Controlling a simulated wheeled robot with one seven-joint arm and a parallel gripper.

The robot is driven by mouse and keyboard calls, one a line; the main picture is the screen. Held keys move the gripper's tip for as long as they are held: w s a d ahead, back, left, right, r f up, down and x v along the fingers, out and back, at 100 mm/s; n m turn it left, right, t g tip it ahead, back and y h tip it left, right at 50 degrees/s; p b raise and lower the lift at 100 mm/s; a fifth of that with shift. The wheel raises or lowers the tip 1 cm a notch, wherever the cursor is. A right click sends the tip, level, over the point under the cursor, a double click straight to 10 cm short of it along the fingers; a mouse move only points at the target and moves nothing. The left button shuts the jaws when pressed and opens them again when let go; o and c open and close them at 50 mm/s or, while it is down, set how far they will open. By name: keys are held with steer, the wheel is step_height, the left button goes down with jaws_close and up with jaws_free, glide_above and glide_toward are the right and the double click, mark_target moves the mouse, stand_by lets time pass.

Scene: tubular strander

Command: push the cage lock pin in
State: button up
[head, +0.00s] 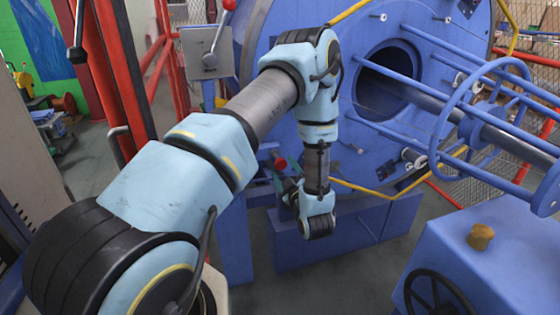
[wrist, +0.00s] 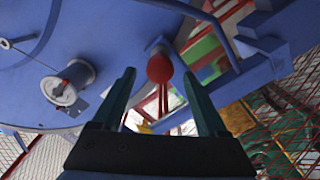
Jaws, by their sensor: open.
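A red rounded knob (wrist: 160,67), which looks like the head of the cage lock pin, is in the upper middle of the wrist view. A red end (head: 281,163) that seems to be the same knob shows in the head view beside the blue machine's lower left. My gripper (wrist: 157,76) is open and empty. Its two fingers stand left and right of the knob in the wrist picture, with the knob seen between the tips and apparently beyond them. How far the pin sits in its hole is hidden. In the head view my wrist mostly hides the gripper.
The large blue disc (wrist: 60,35) fills the left of the wrist view and carries a small spool (wrist: 68,88). A blue bent bar (wrist: 252,48) lies to the right. In the head view, a red frame (head: 112,75) stands left, and a blue box with a handwheel (head: 438,292) stands lower right.

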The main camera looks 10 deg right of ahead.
mark_target(282, 166)
steer(key=shift+w+a+p, duration=0.15)
steer(key=shift+w+p, duration=0.05)
steer(key=shift+w, duration=0.75)
steer(key=shift+w+a+p, duration=0.1)
steer(key=shift+w+p, duration=0.05)
steer(key=shift+w, duration=0.75)
steer(key=shift+c, duration=0.4)
jaws_close()
